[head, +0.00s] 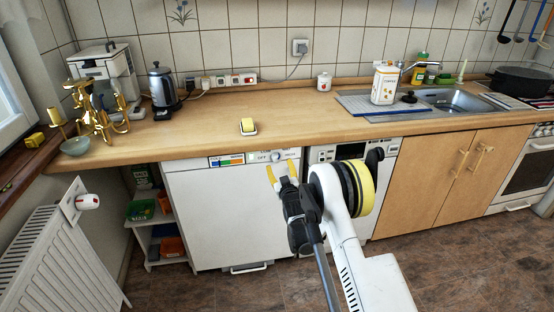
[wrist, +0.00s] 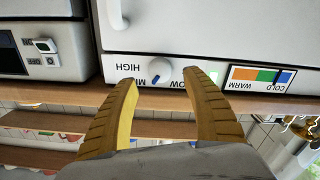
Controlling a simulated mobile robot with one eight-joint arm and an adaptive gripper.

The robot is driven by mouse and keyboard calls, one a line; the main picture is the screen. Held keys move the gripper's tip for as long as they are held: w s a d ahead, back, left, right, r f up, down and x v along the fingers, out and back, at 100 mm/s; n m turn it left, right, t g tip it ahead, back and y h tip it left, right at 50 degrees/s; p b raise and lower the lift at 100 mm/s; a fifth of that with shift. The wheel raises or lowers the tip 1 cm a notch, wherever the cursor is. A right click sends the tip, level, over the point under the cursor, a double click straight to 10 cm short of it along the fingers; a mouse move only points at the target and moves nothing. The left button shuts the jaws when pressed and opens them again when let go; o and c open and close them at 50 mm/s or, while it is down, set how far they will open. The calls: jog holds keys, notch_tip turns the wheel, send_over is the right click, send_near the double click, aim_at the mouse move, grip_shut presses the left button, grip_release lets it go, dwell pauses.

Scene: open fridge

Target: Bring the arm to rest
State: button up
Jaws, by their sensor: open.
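My gripper (head: 281,170) is open and empty, in front of the upper part of the white fridge (head: 225,215) under the counter. In the wrist view its two yellow fingers (wrist: 160,80) stand apart, with nothing held. That view is upside down. The fridge's white dial (wrist: 158,71) with a blue mark shows between the fingertips; I cannot tell how far away it is. The colour strip marked cold and warm (wrist: 258,79) is beside the dial. In the head view the fridge front looks shut. My arm hides part of the front to its right.
A second white appliance (head: 385,160) stands to the right, partly behind my arm. A radiator (head: 62,255) is at left. Brown floor (head: 200,292) shows in front.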

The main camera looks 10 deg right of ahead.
jog(key=shift+s, duration=0.45)
jog(key=s+r+g, duration=0.2)
jog(key=s+r, duration=0.1)
jog(key=r, duration=0.8)
jog(key=s+r+m+g, duration=0.1)
jog(key=s+r+g, duration=0.2)
jog(key=s+r, duration=0.8)
jog(key=s+f+m+g, duration=0.1)
jog(key=s+f+g, duration=0.1)
jog(key=s, duration=1.7)
jog(key=s+f+g, duration=0.2)
jog(key=s+g, duration=0.2)
jog(key=s, duration=1.5)
jog(key=shift+f+m, duration=0.3)
jog(key=shift+m, duration=0.1)
